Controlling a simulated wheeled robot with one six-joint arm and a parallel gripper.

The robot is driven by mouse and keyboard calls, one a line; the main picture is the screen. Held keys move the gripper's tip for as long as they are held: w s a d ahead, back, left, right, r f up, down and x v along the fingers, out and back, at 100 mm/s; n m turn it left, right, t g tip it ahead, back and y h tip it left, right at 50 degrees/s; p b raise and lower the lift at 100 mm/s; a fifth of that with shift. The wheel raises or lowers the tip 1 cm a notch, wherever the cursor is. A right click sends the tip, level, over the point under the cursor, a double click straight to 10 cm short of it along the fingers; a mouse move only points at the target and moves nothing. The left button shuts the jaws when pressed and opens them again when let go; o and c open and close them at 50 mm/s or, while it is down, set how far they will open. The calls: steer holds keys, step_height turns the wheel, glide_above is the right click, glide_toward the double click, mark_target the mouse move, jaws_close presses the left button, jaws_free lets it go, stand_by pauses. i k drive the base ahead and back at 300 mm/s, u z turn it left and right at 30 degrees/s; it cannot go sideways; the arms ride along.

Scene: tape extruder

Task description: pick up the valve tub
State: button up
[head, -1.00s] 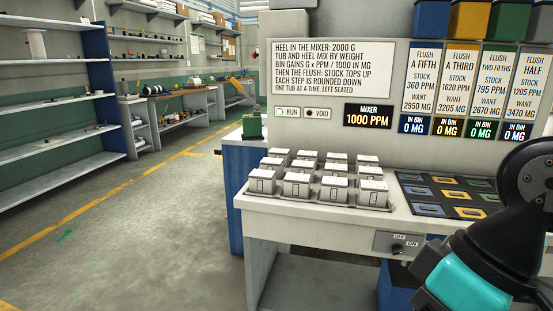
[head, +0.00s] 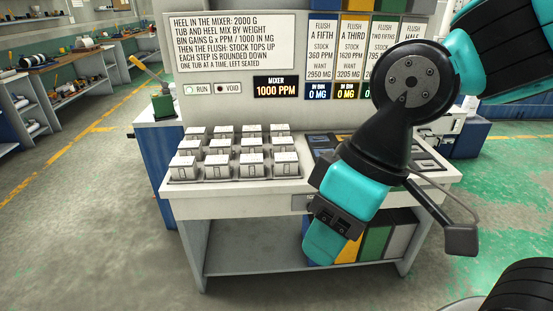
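Several white-topped grey tubs stand in rows on a dark tray (head: 290,181) on the left of the bench; one front tub (head: 252,164) is nearest the middle. Their small labels are too small to read, so I cannot tell which is the valve tub. My teal and black arm reaches in from the upper right and hangs in front of the bench, right of the tubs and apart from them. A dark pad on a thin bar, perhaps part of my gripper (head: 461,240), shows at the lower right. I cannot make out two fingertips or anything held.
The white bench (head: 230,203) has a sign panel (head: 234,41) and mixer display (head: 276,89) behind the tubs. Blue and yellow slots lie right of the tray, partly behind my arm. Coloured bins (head: 376,240) stand below. A green box (head: 162,105) with a yellow lever is behind left. Floor in front is clear.

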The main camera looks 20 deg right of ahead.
mark_target(285, 164)
steer(key=z, duration=1.5)
steer(key=i, duration=1.8)
steer(key=u, duration=1.7)
